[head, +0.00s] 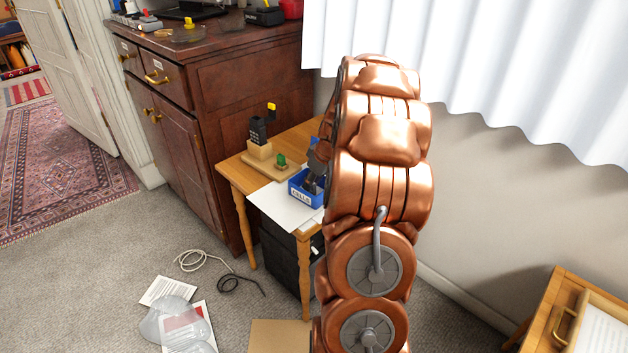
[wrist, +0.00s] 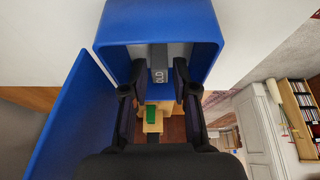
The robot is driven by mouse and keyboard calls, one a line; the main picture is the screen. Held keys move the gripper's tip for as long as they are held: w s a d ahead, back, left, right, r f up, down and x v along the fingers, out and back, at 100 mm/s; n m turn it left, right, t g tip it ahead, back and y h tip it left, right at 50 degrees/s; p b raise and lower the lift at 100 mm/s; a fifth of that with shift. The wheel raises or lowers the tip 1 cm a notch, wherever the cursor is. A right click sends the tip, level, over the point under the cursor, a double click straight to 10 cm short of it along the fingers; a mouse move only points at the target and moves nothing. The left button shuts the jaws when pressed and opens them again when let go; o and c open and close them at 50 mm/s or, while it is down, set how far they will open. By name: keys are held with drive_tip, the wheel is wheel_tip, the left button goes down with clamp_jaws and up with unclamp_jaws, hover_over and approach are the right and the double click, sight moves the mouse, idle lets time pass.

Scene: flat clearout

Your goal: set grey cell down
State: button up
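A blue bin (head: 297,193) marked CELLS stands on the small wooden table (head: 233,173). The bin's blue wall (wrist: 113,42) also shows in the wrist view. My gripper (head: 313,181) reaches down into the bin. In the wrist view its two dark fingers (wrist: 156,80) stand apart, with a visible gap to either side of the grey cell (wrist: 159,66). The cell is marked OLD and sits inside the bin, between and beyond the fingertips. In the head view I cannot make out the cell; the gripper and bin wall cover that spot.
A wooden stand (head: 259,151) holds a black handset (head: 258,130); a green piece (head: 281,159) is beside it. White paper (head: 280,208) lies by the bin. A dark wood cabinet (head: 245,100) is behind left. Cords (head: 237,284) and papers lie on the carpet.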

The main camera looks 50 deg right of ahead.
drive_tip(key=shift+o, duration=0.8)
drive_tip(key=shift+r, duration=0.1)
